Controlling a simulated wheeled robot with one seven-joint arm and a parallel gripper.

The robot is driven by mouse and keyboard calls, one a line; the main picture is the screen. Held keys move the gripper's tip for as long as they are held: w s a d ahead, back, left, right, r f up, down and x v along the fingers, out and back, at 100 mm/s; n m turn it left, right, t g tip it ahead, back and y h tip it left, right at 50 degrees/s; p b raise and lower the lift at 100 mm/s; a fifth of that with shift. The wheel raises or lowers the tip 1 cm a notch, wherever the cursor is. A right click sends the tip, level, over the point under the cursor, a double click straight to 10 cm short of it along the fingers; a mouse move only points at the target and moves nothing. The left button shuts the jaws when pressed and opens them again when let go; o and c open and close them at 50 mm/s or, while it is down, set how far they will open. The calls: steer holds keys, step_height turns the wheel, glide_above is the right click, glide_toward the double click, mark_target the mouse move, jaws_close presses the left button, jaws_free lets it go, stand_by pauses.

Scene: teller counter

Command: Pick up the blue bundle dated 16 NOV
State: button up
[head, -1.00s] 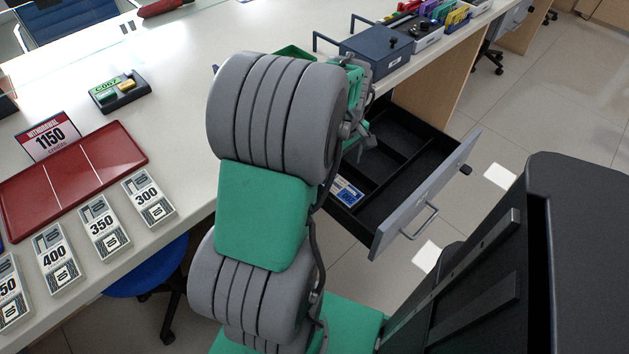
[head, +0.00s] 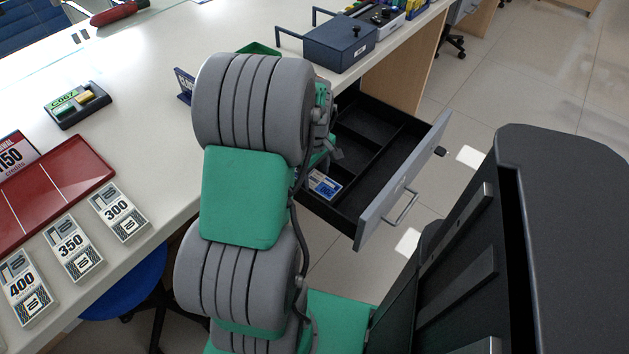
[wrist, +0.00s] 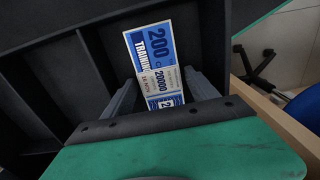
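The blue bundle (wrist: 157,52) lies in a compartment of the open drawer. In the head view my arm hides most of the gripper.
The drawer's dividers and dark walls stand close around my gripper. Other visible compartments look empty. On the counter (head: 150,125) are a red tray (head: 75,180), several grey bundles marked 300, 350 and 400, and a blue box (head: 340,45) above the drawer.

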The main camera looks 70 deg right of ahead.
steer(key=c, duration=1.2)
steer(key=shift+r, duration=0.1)
